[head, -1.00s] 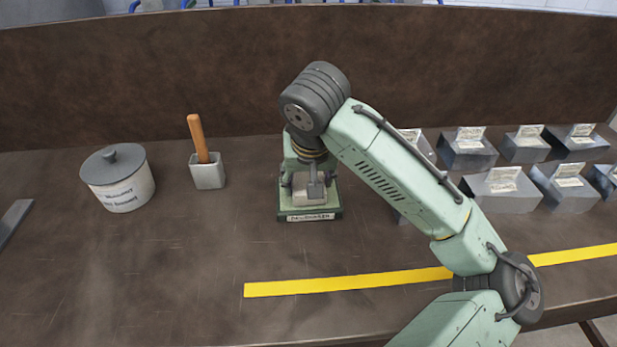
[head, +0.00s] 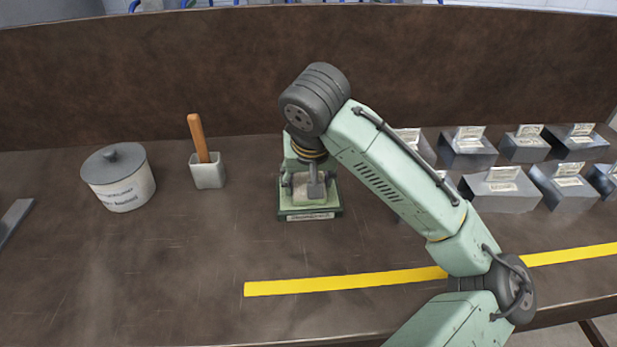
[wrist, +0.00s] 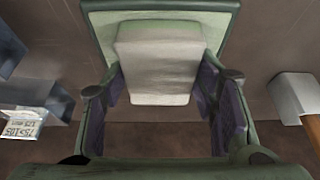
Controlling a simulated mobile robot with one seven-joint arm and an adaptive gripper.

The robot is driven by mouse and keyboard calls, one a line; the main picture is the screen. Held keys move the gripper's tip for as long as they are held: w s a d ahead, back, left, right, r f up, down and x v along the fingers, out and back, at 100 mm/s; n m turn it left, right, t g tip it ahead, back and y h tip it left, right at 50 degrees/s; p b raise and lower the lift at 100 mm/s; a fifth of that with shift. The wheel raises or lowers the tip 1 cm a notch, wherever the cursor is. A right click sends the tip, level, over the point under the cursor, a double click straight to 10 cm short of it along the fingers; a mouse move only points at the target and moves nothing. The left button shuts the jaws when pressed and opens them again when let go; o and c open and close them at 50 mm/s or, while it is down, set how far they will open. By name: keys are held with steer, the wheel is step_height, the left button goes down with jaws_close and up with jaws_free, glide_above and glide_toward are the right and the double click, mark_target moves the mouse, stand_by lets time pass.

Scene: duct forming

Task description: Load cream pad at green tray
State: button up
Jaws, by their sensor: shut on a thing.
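The cream pad (wrist: 160,62) is a pale block between my gripper's two fingers in the wrist view. It also shows in the head view (head: 301,187), partly hidden behind my gripper. My gripper (head: 308,192) points down over the green tray and is shut on the pad. The green tray (head: 310,215) is a low square tray with a label on its front edge. In the wrist view the tray (wrist: 97,40) lies beneath the pad. The pad sits within the tray's outline; I cannot tell whether it touches the tray floor.
A lidded pot (head: 120,187) and a grey holder (head: 208,174) with a wooden handle stand to the left. Several labelled metal boxes (head: 500,190) stand to the right. A yellow stripe (head: 345,283) crosses the front of the table. A brown wall (head: 180,70) rises behind.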

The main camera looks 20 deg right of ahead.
step_height(320, 180, up, 7)
steer(key=p, duration=0.7)
steer(key=shift+f, duration=0.1)
stand_by(0.7)
